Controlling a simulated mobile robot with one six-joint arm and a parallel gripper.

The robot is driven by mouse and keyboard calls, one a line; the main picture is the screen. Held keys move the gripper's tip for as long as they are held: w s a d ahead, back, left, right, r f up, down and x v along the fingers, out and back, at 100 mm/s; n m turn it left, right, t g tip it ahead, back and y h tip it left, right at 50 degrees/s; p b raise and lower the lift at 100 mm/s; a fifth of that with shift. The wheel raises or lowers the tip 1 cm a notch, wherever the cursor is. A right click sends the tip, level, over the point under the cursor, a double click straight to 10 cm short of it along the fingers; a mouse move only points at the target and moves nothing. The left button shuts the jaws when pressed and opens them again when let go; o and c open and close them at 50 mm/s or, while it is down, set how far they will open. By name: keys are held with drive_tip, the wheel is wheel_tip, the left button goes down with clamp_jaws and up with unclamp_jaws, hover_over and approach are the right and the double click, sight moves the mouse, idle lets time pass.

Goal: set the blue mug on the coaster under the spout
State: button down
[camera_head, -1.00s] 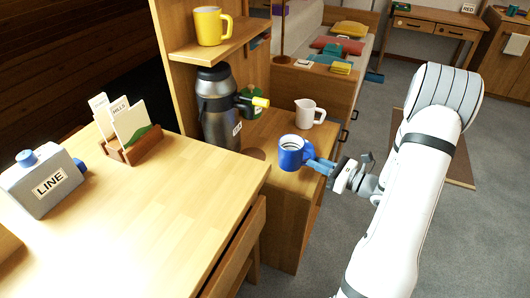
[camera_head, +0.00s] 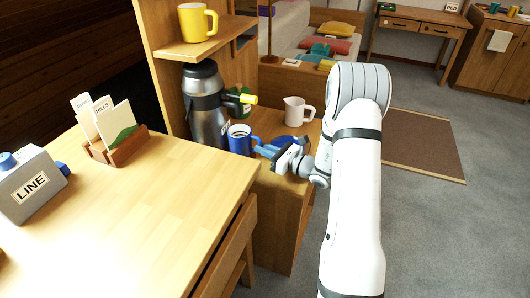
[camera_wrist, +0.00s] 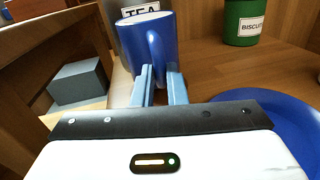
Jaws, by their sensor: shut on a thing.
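My gripper (camera_head: 262,150) is shut on the mug's handle from the right; both blue fingers (camera_wrist: 160,88) show in the wrist view. The coaster is not visible now, apparently hidden behind the mug. I cannot tell whether the mug touches what is below it.
A blue plate (camera_head: 283,145) lies right of the mug, partly behind my gripper. A white jug (camera_head: 298,111) and a green biscuit tin (camera_head: 240,101) stand behind. A yellow mug (camera_head: 197,22) sits on the shelf (camera_head: 208,44) above. A grey block (camera_wrist: 80,82) is at left in the wrist view.

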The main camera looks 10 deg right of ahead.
drive_tip(key=shift+f, duration=0.15)
drive_tip(key=shift+s+f+b, duration=0.1)
drive_tip(key=shift+f+b, duration=0.35)
drive_tip(key=shift+f, duration=0.2)
drive_tip(key=c, duration=1.5)
unclamp_jaws()
drive_tip(key=shift+s+f, duration=0.1)
drive_tip(key=shift+f, duration=0.05)
drive_tip(key=shift+o, duration=0.2)
drive_tip(key=shift+r+p, duration=0.35)
drive_tip(key=shift+r, duration=0.05)
drive_tip(key=shift+d+r+p, duration=0.2)
drive_tip(key=shift+r+p, duration=0.05)
drive_tip(key=shift+p, duration=0.05)
drive_tip(key=p+v, duration=0.1)
drive_tip(key=v, duration=1)
drive_tip(key=shift+s+d+r, duration=0.15)
drive_tip(key=shift+s+d, duration=0.05)
